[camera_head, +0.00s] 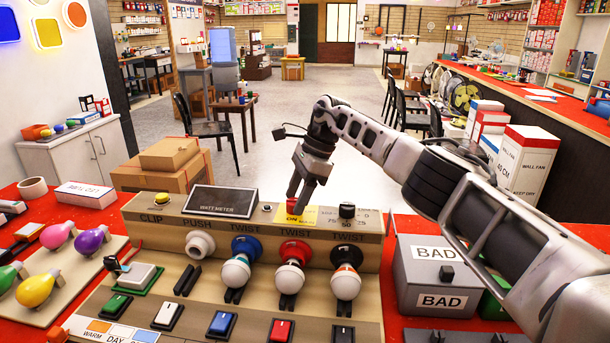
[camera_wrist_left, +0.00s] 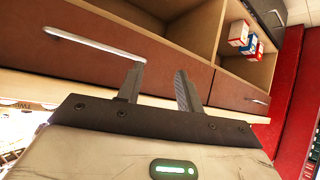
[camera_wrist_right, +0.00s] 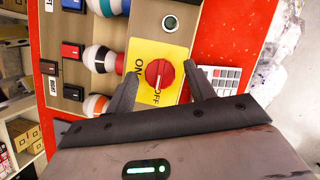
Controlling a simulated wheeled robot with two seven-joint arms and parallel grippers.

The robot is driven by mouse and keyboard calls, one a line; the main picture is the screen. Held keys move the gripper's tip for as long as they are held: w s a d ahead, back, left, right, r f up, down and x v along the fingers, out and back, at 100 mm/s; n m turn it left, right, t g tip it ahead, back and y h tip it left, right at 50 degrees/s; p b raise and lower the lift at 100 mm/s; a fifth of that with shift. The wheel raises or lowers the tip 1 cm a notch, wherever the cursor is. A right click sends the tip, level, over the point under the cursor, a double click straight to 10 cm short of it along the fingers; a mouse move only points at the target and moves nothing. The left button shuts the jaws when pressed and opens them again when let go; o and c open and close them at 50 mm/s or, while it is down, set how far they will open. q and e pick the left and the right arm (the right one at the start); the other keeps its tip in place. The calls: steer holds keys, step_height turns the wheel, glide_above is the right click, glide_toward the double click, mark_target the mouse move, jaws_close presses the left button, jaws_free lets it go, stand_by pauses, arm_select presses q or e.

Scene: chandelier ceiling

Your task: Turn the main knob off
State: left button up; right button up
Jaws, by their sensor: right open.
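The main knob (camera_wrist_right: 159,73) is round and red, on a yellow plate (camera_wrist_right: 148,50) lettered ON and OFF, in the right wrist view. In the head view the yellow plate (camera_head: 308,215) shows on the panel's raised back strip, with the knob largely hidden by my right gripper (camera_head: 296,203). The right gripper is open, pointing down, its fingers on either side of the knob. My left gripper (camera_wrist_left: 160,78) is open and empty in the left wrist view, away from the panel.
Bulbs (camera_head: 290,278) sit in coloured sockets just in front of the knob. A black dial (camera_head: 347,211) stands to its right and the watt meter (camera_head: 221,201) to its left. The grey BAD box (camera_head: 437,262) is under my right arm. A wooden shelf unit (camera_wrist_left: 190,50) faces the left gripper.

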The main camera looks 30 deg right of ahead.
steer(key=w+v, duration=0.1)
steer(key=v, duration=0.6)
step_height(320, 180, up, 8)
steer(key=p, duration=0.4)
glide_above(309, 208)
steer(key=s+d, duration=0.1)
steer(key=d, duration=0.2)
arm_select(q)
steer(key=shift+s+a+r, duration=0.15)
steer(key=shift+a+r, duration=0.1)
steer(key=shift+r, duration=0.2)
steer(key=shift+s+a+r, duration=0.15)
steer(key=shift+a+r, duration=0.05)
steer(key=shift+r, duration=0.2)
steer(key=shift+w, duration=0.25)
steer(key=shift+r, duration=0.1)
arm_select(e)
steer(key=shift+f, duration=0.1)
